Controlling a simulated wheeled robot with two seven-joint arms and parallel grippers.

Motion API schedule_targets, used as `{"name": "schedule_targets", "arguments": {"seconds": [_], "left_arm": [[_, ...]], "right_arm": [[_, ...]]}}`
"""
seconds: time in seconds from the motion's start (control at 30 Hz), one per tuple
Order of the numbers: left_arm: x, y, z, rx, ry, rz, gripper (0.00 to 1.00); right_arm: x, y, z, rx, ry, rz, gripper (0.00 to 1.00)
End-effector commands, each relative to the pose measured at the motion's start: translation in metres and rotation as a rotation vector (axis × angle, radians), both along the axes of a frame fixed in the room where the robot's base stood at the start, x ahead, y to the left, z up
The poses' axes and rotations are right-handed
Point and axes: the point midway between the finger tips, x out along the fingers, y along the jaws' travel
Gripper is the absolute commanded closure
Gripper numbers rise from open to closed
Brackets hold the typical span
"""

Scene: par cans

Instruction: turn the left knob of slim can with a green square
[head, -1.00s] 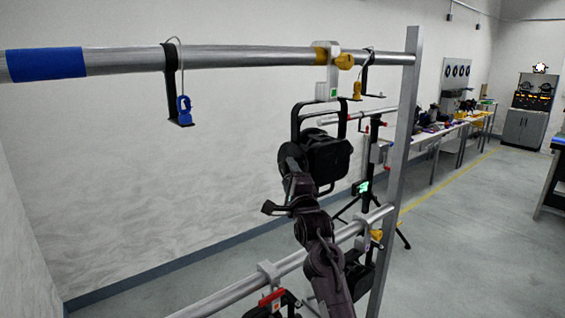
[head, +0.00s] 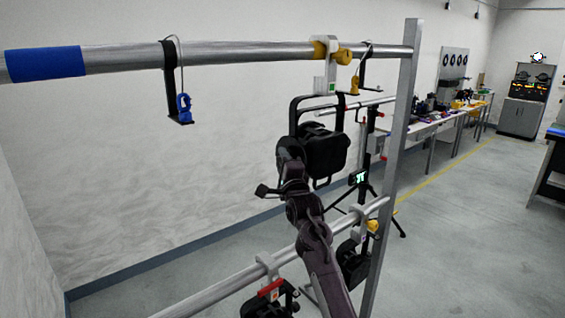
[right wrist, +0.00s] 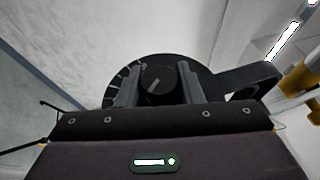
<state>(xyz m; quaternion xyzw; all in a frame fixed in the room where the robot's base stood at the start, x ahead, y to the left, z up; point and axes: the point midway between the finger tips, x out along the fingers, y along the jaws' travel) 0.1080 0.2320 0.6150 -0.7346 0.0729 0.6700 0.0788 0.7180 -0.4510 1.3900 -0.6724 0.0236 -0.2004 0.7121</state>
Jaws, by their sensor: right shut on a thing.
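A black can (head: 327,154) hangs from the upper pipe on a white clamp that bears a small green square (head: 332,88). My right gripper (head: 288,158) is at the left side of this can, and the can's body partly hides its fingers. In the right wrist view, the two fingers (right wrist: 158,84) are on either side of a round black knob (right wrist: 157,80) with a light pointer line and touch it. A dark dial with white tick marks (right wrist: 122,76) lies behind the knob. My left gripper is not in view.
The upper pipe (head: 230,57) carries a blue band and a hanging strap with a blue clip (head: 184,105). A lower pipe (head: 225,288) holds another can with a red part (head: 270,290). An upright post (head: 400,130) stands to the right. Open floor lies beyond it.

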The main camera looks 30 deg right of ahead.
Motion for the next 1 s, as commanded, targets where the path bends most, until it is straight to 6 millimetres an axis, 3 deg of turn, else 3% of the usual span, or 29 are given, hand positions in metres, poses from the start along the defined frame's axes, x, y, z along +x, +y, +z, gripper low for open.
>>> {"name": "schedule_targets", "arguments": {"seconds": [0.47,1.0], "left_arm": [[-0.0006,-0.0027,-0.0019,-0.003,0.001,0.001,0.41],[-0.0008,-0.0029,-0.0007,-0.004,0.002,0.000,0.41]], "right_arm": [[0.0001,0.0007,-0.0001,-0.009,0.125,0.002,0.89],[0.0005,0.0005,0.0010,-0.045,0.610,0.000,0.89]]}}
